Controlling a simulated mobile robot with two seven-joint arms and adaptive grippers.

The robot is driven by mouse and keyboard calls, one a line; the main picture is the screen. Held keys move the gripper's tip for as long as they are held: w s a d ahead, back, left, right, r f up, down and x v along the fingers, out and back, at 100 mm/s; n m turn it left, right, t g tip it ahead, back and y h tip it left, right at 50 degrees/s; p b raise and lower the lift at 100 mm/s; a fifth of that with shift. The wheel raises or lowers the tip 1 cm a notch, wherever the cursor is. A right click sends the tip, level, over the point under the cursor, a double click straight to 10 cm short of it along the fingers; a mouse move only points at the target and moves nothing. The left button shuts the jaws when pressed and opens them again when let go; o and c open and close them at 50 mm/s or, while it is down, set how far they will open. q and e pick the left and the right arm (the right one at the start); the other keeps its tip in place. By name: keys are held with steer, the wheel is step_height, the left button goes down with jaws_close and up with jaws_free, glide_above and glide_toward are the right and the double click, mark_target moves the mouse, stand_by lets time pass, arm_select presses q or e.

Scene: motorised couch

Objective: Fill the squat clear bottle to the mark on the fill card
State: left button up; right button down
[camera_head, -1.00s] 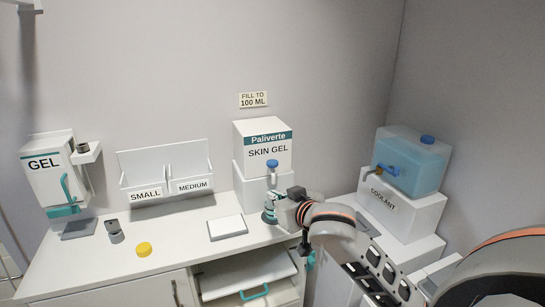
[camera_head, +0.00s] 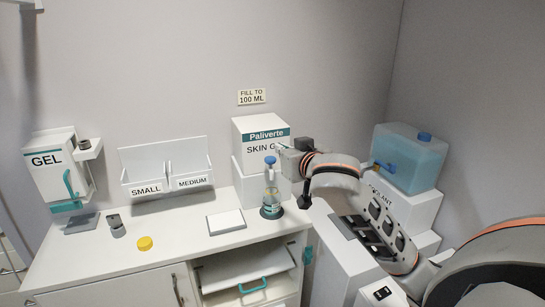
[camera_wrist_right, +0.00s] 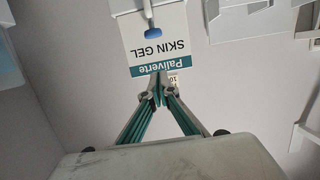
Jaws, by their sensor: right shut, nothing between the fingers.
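The squat clear bottle (camera_head: 272,196) stands upright on a dark round pad (camera_head: 271,212) below the white Paliverte SKIN GEL dispenser (camera_head: 250,150). A blue knob (camera_head: 270,160) is on the dispenser's front, above the bottle; it also shows in the right wrist view (camera_wrist_right: 153,33). The level inside the bottle is too small to read. The fill card (camera_head: 252,97) on the wall reads FILL TO 100 ML. My right gripper (camera_head: 280,148) is shut and empty, in front of the dispenser's right side, above and right of the knob. Its closed fingers show in the wrist view (camera_wrist_right: 160,82). My left gripper is out of view.
A GEL dispenser (camera_head: 55,170) is at the left, with a bin marked SMALL and MEDIUM (camera_head: 166,160) beside it. A yellow cap (camera_head: 145,243), a grey piece (camera_head: 116,226) and a white pad (camera_head: 226,222) lie on the counter. A blue COOLANT tank (camera_head: 408,158) stands right.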

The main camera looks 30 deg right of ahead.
glide_above(270, 162)
steer(key=shift+s+d+f, duration=0.1)
steer(key=shift+s+f, duration=0.1)
steer(key=shift+f, duration=0.3)
steer(key=shift+s+d+f, duration=0.1)
steer(key=shift+s+f, duration=0.1)
steer(key=shift+f, duration=0.3)
step_height(270, 162, down, 3)
steer(key=shift+s+r, duration=0.15)
steer(key=shift+f, duration=0.65)
steer(key=shift+a, duration=0.1)
